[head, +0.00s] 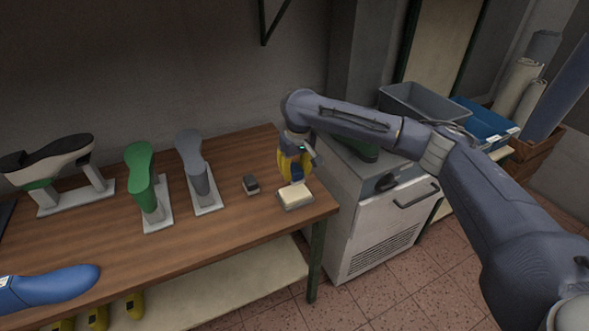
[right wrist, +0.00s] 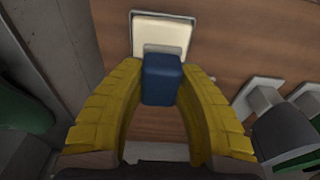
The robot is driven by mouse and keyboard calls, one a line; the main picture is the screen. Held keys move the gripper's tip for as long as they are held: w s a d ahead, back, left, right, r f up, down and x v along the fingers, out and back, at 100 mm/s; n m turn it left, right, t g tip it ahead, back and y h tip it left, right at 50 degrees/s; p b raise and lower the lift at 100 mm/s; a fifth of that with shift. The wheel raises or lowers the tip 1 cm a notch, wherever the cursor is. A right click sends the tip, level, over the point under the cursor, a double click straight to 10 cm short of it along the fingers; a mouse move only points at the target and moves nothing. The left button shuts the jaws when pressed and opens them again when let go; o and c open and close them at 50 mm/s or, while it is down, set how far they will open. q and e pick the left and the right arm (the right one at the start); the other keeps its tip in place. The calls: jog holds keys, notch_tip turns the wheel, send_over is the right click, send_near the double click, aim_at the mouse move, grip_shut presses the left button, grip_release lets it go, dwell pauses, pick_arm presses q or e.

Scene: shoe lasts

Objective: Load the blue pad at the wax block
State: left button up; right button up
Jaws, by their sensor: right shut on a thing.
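My right gripper (head: 296,178) points down over the right end of the workbench, its yellow fingers closed on the blue pad. In the right wrist view the blue pad (right wrist: 161,80) sits between the two fingertips, with a paler grey edge toward the wax. The cream wax block (head: 296,194) lies in a shallow grey tray right below the fingertips. The wax block also shows in the wrist view (right wrist: 160,28), partly covered by the pad. I cannot tell whether the pad touches the wax. My left gripper is not in view.
A small dark grey block (head: 251,184) lies left of the wax. A grey last (head: 195,165), a green last (head: 140,165) and a black-and-white shoe (head: 60,160) stand on bases farther left. A blue last (head: 50,287) lies front left. A cabinet (head: 375,225) stands right of the bench.

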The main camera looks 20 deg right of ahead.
aim_at(295, 192)
jog(key=shift+f, duration=2.4)
jog(key=shift+f, duration=0.55)
jog(key=shift+r, duration=3.5)
